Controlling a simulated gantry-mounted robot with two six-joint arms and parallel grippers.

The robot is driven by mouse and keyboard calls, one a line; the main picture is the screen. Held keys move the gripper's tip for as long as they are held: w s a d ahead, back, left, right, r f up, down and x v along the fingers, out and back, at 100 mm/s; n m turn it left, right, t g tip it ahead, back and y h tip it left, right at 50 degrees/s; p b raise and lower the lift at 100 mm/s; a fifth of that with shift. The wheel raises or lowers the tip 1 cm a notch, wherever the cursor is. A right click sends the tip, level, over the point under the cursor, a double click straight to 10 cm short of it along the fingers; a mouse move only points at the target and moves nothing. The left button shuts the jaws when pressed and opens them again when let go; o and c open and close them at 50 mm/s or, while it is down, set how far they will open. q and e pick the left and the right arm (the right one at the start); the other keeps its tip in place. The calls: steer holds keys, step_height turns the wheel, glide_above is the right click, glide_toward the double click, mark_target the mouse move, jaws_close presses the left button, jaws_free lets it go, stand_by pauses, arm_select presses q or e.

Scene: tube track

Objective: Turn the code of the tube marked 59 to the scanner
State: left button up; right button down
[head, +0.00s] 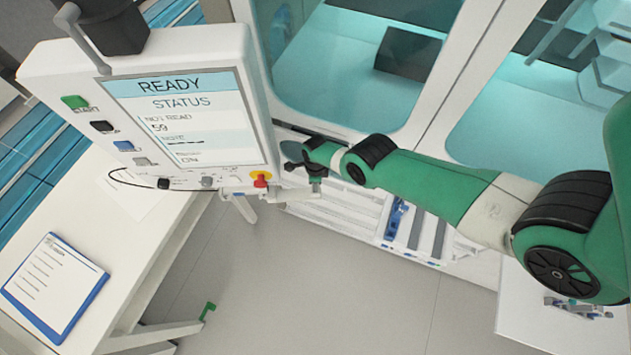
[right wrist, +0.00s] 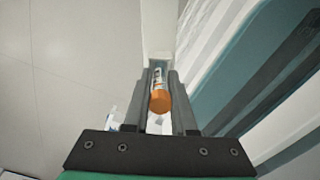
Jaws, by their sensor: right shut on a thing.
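My right gripper (head: 312,178) is beside the lower right corner of the scanner panel (head: 185,115). In the right wrist view the gripper (right wrist: 160,85) is shut on a tube with an orange cap (right wrist: 160,102). A pale label with dark marks shows on the tube's body beyond the cap, too small to read. The tube's number cannot be read. The panel's screen (head: 185,118) reads READY, STATUS, NOT READ and 59. In the head view the tube is too small or hidden to make out. My left gripper is not in view.
A red button on a yellow base (head: 262,180) sits at the panel's lower right, close to the right gripper. A white rack (head: 345,215) lies below the right forearm. A glass-fronted cabinet (head: 450,130) stands behind. A clipboard (head: 55,285) lies on the left table.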

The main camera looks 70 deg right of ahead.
steer(key=c, duration=0.7)
jaws_free()
steer(key=shift+o, duration=0.2)
step_height(320, 180, up, 8)
steer(key=p, duration=0.7)
steer(key=shift+f, duration=0.25)
